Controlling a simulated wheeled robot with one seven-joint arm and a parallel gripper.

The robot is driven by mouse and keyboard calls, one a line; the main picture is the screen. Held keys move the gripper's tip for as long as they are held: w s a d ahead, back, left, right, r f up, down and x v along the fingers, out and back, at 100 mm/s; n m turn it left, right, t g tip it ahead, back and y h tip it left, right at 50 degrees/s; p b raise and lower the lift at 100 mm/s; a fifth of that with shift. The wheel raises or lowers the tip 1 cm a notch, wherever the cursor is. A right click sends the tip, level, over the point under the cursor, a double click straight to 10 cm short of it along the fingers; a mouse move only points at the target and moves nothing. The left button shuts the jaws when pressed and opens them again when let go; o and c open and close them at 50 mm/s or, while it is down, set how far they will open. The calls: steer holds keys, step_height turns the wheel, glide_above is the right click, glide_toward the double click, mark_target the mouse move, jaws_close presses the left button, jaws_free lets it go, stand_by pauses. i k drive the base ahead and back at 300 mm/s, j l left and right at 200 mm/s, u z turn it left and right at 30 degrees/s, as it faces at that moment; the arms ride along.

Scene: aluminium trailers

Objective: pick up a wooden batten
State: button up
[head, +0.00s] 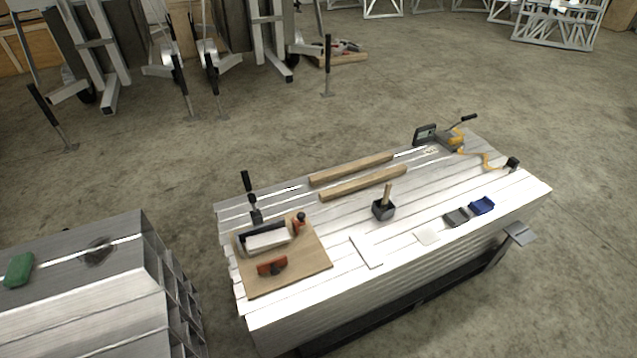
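Two wooden battens lie side by side on the white slatted workbench (405,235). The far batten (351,169) and the near batten (363,184) are both light brown, long and roughly parallel, with a narrow gap between them. They lie flat near the back edge, and nothing covers them. My gripper is not in view.
A wooden board (305,270) with red-handled tools lies at the bench's left. A dark pot with a wooden handle (383,208) stands just in front of the near batten. Yellow tools (455,140) lie at the back right. A metal cabinet (90,290) stands left, across a floor gap.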

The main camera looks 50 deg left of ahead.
mark_target(328, 194)
steer(key=u, duration=1.5)
steer(key=i+l+u, duration=0.25)
steer(key=i+l, duration=0.2)
steer(key=l, duration=0.15)
steer(key=i+l+u, duration=0.15)
steer(key=l, duration=0.2)
steer(key=i+l+u, duration=0.1)
steer(key=i+l, duration=0.15)
steer(key=i+l+u, duration=0.15)
steer(key=l, duration=0.3)
steer(key=i+l+u, duration=0.1)
steer(key=l, duration=0.3)
steer(key=i+l+u, duration=0.15)
steer(key=l, duration=0.25)
steer(key=i+l+u, duration=0.15)
steer(key=l, duration=0.3)
